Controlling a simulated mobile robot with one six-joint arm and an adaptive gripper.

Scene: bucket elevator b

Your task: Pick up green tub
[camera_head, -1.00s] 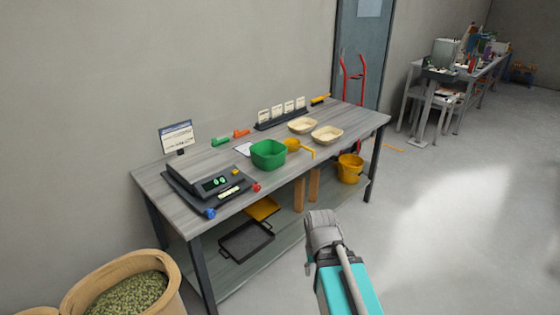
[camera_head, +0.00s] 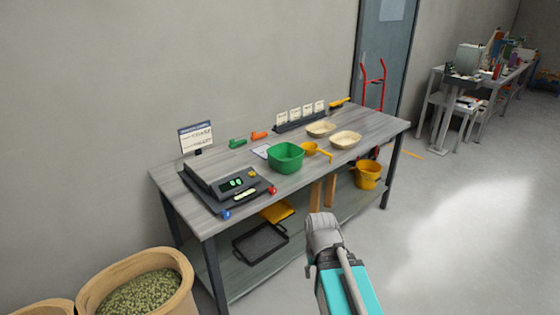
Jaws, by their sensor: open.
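The green tub (camera_head: 286,158) stands upright on the grey wooden table (camera_head: 350,157), near its middle, just right of the scale. It looks open at the top, and no contents can be made out. My arm shows at the bottom centre, in front of the table and lower right of the tub. My gripper's fingers are not visible in this view. Nothing of mine touches the tub.
A yellow bucket (camera_head: 368,176) is on the lower shelf. A sack (camera_head: 138,290) stands at the lower left. Floor at right is clear.

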